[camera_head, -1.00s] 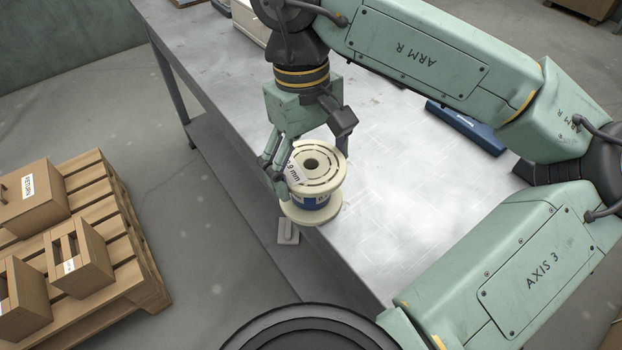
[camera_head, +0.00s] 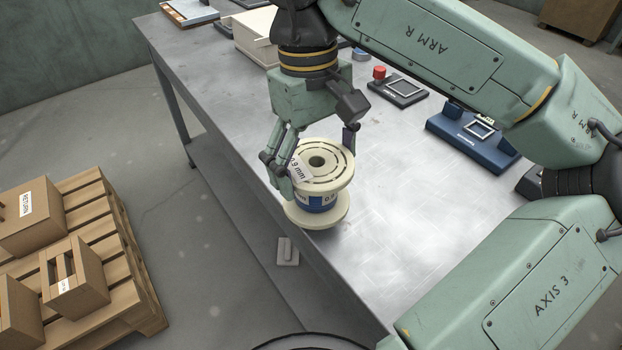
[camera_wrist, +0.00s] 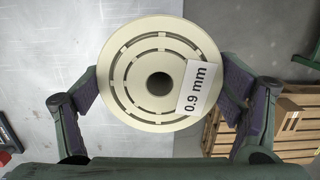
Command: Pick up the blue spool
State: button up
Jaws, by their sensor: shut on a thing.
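The blue spool (camera_head: 320,201) has cream flanges and a blue band around its core, with a white "0.9 mm" label on its top flange. It is upright at the near left edge of the metal table. My gripper (camera_head: 311,162) is shut on the spool, one finger on each side. In the wrist view the spool's round top (camera_wrist: 158,72) with its central hole sits between my two fingers (camera_wrist: 160,98). I cannot tell whether the lower flange touches the table.
The metal table (camera_head: 400,215) is clear in front and right of the spool. A blue device (camera_head: 472,138), a dark device with a red knob (camera_head: 398,88) and a cream box (camera_head: 256,36) stand farther back. A pallet with cardboard boxes (camera_head: 75,278) is on the floor at left.

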jog(key=w+d+r+p, duration=0.1)
jog(key=w+d+p, duration=0.5)
jog(key=d, duration=0.6)
jog(key=w, duration=0.2)
jog(key=shift+w+d+r, duration=0.15)
jog(key=shift+w+r, duration=0.1)
jog(key=shift+w, duration=0.05)
jog(key=shift+s+f, duration=0.1)
jog(key=shift+f, duration=0.05)
